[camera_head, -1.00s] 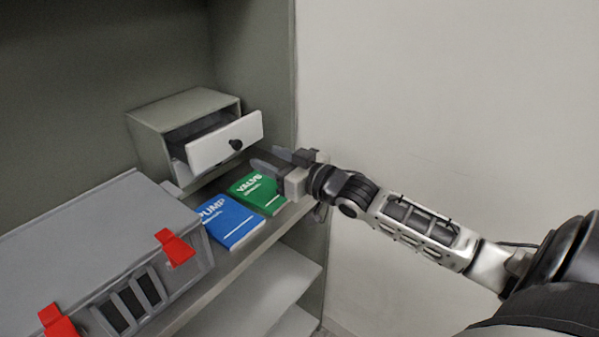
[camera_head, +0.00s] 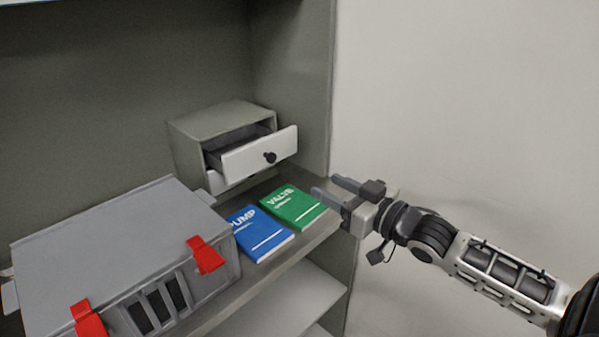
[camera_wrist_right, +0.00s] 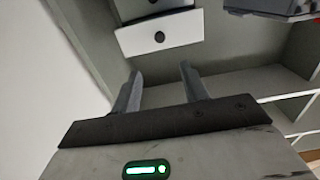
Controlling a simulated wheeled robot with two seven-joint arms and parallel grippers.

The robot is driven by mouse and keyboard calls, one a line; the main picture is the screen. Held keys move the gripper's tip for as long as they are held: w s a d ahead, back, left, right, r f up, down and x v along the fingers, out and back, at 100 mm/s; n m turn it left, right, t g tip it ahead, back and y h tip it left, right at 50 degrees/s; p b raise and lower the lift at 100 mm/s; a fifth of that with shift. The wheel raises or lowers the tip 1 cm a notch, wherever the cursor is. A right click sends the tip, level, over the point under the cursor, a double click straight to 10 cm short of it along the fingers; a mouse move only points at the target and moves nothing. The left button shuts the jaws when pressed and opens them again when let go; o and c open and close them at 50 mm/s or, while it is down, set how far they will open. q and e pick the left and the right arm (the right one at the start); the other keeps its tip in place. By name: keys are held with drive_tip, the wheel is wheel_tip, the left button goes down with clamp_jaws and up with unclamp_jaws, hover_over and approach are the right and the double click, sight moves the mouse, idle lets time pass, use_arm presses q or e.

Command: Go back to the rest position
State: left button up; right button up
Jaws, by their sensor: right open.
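My right gripper (camera_head: 332,188) is open and empty, in front of the shelf edge and to the right of the green book. In the right wrist view its two fingers (camera_wrist_right: 160,85) stand apart with nothing between them. The small drawer box (camera_head: 222,115) stands on the shelf with its upper drawer (camera_head: 260,154) pulled out. The drawer front with its dark knob also shows in the right wrist view (camera_wrist_right: 135,42). The gripper is apart from the drawer and the books. My left gripper is not in view.
A green book (camera_head: 293,210) marked VALVE and a blue book (camera_head: 262,238) marked PUMP lie on the shelf (camera_head: 310,243). A grey case (camera_head: 110,235) with red latches stands at the left. A cabinet side wall rises behind. Free room lies before the pale wall (camera_head: 450,100).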

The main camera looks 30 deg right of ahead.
drive_tip(key=s+a+f+g+h, duration=0.15)
drive_tip(key=s+a+f, duration=0.25)
drive_tip(key=f, duration=0.5)
drive_tip(key=s+a+f+g, duration=0.2)
drive_tip(key=s+a+f, duration=0.2)
drive_tip(key=f, duration=0.4)
drive_tip(key=s+a+f+g, duration=0.3)
drive_tip(key=s+a+f, duration=0.5)
drive_tip(key=a, duration=0.3)
drive_tip(key=shift+a+f+g, duration=0.25)
drive_tip(key=shift+a+g, duration=0.1)
drive_tip(key=shift+w, duration=0.1)
